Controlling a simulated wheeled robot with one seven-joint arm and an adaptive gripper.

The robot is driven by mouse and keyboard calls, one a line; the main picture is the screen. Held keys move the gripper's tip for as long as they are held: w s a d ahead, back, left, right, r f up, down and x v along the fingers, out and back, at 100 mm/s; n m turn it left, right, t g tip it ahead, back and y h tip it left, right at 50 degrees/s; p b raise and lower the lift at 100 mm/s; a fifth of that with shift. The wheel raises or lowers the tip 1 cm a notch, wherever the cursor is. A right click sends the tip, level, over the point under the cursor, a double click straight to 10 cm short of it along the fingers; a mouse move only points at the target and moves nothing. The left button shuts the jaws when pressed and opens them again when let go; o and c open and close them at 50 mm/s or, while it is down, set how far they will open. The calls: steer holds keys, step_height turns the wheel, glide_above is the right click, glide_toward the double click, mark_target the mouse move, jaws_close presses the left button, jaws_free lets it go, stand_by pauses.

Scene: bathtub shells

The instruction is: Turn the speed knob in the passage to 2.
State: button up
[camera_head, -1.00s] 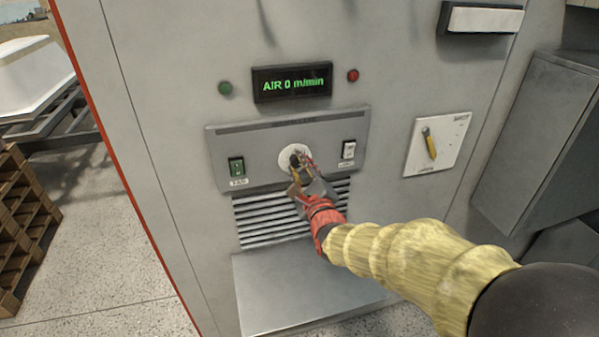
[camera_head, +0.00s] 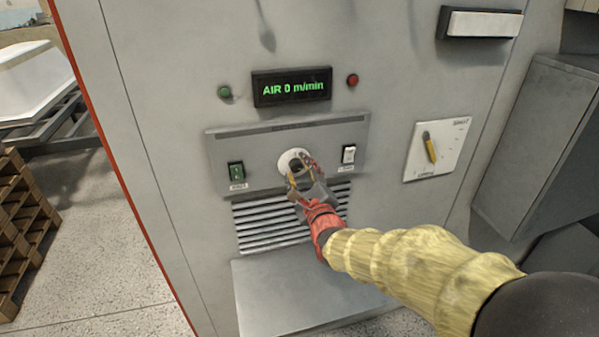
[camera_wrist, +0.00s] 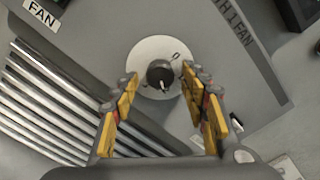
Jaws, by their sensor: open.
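The speed knob (camera_wrist: 160,75) is a small black knob with a pale pointer mark, on a round white dial (camera_wrist: 147,56). My gripper (camera_head: 302,171) is open and empty in front of the knob. In the wrist view its yellow-padded fingers (camera_wrist: 160,82) stand on either side, just below the knob, apparently apart from it. The display (camera_head: 292,88) reads "AIR 0 m/min".
A louvred vent (camera_head: 262,224) and a jutting metal shelf (camera_head: 290,290) lie below. A square plate with a yellow lever (camera_head: 430,147) is to the right. Green (camera_head: 224,92) and red (camera_head: 352,80) lamps flank the display.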

steer(key=v, duration=1.2)
stand_by(0.6)
